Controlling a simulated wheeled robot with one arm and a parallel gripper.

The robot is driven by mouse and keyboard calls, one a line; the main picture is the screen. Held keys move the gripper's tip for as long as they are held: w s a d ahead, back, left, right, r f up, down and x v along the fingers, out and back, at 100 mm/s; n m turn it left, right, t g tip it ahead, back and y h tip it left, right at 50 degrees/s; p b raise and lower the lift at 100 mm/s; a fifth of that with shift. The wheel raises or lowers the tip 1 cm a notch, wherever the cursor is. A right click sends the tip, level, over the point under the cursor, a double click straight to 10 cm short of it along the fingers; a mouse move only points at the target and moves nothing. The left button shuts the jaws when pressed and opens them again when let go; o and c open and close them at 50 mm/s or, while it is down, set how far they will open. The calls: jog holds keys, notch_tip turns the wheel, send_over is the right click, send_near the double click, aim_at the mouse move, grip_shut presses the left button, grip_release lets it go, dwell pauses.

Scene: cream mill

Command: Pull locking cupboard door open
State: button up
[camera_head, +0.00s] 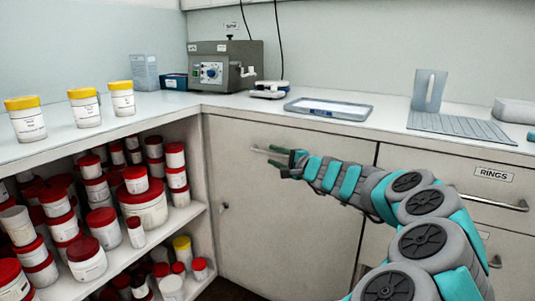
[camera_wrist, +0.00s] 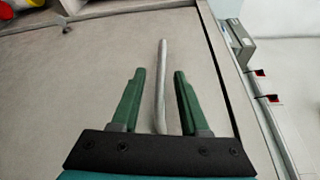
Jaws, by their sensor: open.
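The locking cupboard door (camera_head: 290,220) is a plain beige panel under the counter corner, and it looks shut. A small lock or knob (camera_head: 224,206) sits near its left edge. The door handle (camera_head: 266,151) is a slim grey bar near the top of the door. In the wrist view the handle (camera_wrist: 161,85) runs lengthwise between the two green fingers of my gripper (camera_wrist: 160,73). My gripper (camera_head: 284,159) is open around the bar, with visible gaps on both sides. Whether the fingertips touch the door cannot be told.
Open shelves of red-lidded jars (camera_head: 144,203) stand at the left, next to the door. Yellow-lidded jars (camera_head: 84,108), a grey machine (camera_head: 225,65) and a tray (camera_head: 328,109) stand on the counter. A drawer labelled RINGS (camera_head: 494,190) with a bar handle is at the right.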

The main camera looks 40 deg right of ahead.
jog(key=shift+w+a+f, duration=0.1)
jog(key=shift+w, duration=1.6)
grip_shut()
